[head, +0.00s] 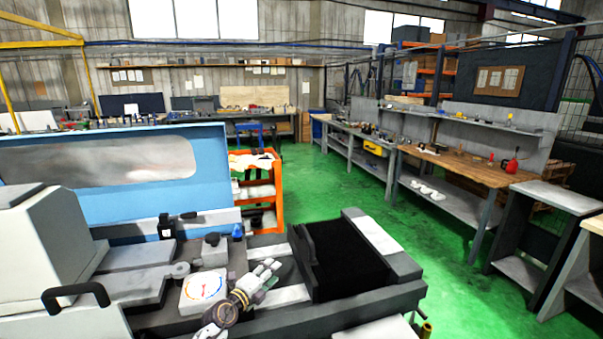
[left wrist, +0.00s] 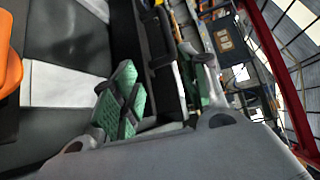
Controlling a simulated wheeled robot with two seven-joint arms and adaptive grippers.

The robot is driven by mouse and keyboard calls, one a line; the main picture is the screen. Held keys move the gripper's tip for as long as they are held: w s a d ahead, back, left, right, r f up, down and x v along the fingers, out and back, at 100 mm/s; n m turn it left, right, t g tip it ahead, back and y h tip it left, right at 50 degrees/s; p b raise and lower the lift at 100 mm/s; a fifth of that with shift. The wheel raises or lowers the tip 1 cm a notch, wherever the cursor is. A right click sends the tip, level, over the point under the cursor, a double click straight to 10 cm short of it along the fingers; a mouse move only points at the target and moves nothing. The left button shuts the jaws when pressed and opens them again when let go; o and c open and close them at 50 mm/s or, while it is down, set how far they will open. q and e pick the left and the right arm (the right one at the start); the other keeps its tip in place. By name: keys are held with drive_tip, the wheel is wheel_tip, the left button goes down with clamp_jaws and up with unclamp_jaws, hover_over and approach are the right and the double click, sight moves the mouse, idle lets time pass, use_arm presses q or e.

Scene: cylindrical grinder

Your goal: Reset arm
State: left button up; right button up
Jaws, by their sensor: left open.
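My left gripper (head: 266,276) reaches up from the bottom of the head view over the grey grinder bed (head: 290,296). Its fingers are apart and I see nothing between them. In the left wrist view the gripper (left wrist: 158,80) shows two fingers spread apart, with green ridged pads. My right gripper is in neither view.
The grinder's blue cover (head: 210,165) and white housing (head: 45,245) stand at left. A black bellows section (head: 350,262) lies right of the gripper. An orange cart (head: 277,192) stands behind. Workbenches (head: 455,165) line the right, with open green floor (head: 345,195) between.

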use_arm(q)
drive_tip(key=s+a+r+n+t+y, duration=0.6)
drive_tip(key=a+r+n+y, duration=0.15)
drive_tip(key=a+n, duration=0.3)
drive_tip(key=s+a+f+n+g+y, duration=0.45)
drive_tip(key=s+a+n+y, duration=0.3)
drive_tip(key=n, duration=0.25)
drive_tip(key=s+a+f+n+g+h, duration=0.1)
drive_tip(key=s+f+n+g+h, duration=0.25)
drive_tip(key=s+f+g, duration=0.65)
drive_tip(key=s+d+f+g+h, duration=0.15)
drive_tip(key=s+d, duration=0.25)
drive_tip(key=s, duration=0.5)
drive_tip(key=s+d+g+h, duration=0.1)
drive_tip(key=s+d+h, duration=0.2)
drive_tip(key=s, duration=0.5)
drive_tip(key=s+f+m+g, duration=0.1)
drive_tip(key=s+f, duration=0.2)
drive_tip(key=f, duration=3.1)
drive_tip(key=s+a+f, duration=0.1)
drive_tip(key=s+f, duration=0.8)
drive_tip(key=s, duration=0.2)
drive_tip(key=s+a+f+g, duration=0.1)
drive_tip(key=s+a+f, duration=0.1)
drive_tip(key=s+f, duration=0.8)
drive_tip(key=shift+s+a+y, duration=0.3)
drive_tip(key=shift+s, duration=0.3)
